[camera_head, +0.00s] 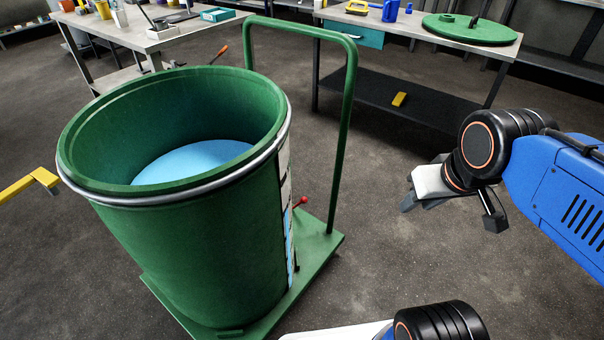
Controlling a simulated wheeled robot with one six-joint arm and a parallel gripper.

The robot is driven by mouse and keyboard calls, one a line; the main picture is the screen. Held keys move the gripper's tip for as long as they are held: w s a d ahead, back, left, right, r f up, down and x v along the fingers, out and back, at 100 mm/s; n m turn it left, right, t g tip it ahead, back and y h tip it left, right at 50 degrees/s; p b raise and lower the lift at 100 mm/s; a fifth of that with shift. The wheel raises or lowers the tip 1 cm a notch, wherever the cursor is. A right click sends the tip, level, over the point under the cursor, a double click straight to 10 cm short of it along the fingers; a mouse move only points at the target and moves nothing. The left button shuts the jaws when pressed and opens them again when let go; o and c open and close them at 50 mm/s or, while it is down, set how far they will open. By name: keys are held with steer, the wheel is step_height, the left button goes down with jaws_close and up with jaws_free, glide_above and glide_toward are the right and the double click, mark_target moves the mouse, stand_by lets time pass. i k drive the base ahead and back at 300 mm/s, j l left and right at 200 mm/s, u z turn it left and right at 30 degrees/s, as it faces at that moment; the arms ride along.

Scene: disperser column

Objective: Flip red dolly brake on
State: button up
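A green dolly (322,244) stands on the floor with a tall green push handle (345,130) at its back right. A small red-tipped brake lever (301,201) sticks up at the dolly's right side, close beside the drum. Its lower part is partly hidden by the drum. A large open green drum (190,245) stands on the dolly, with light blue content (195,162) inside. My gripper (407,201) hangs in the air to the right of the lever, clearly apart from it. Its fingers show edge-on, so their opening is unclear. No held object is visible.
Another cluttered table (150,38) is back left. A yellow bar (25,187) juts in at left. Floor right of the dolly is clear.

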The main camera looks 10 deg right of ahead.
mark_target(304, 199)
steer(key=i+l+u, duration=0.3)
steer(key=l, duration=0.25)
steer(key=i+l+u, duration=0.1)
steer(key=l+u, duration=0.2)
steer(key=l, duration=0.3)
steer(key=i+l+u, duration=0.1)
steer(key=l+u, duration=0.2)
steer(key=l, duration=0.35)
steer(key=l+u, duration=0.3)
steer(key=l, duration=0.35)
steer(key=l+u, duration=0.3)
steer(key=l, duration=0.35)
steer(key=k+l+u, duration=0.15)
steer(key=l+u, duration=0.15)
steer(key=l, duration=0.35)
steer(key=k+l+u, duration=0.15)
steer(key=l+u, duration=0.15)
steer(key=l, duration=0.35)
steer(key=i+l+u, duration=0.15)
steer(key=l, duration=0.2)
steer(key=i+l+u, duration=0.15)
steer(key=l, duration=0.2)
steer(key=i+l+u, duration=0.15)
steer(key=l, duration=0.25)
steer(key=i, duration=0.05)
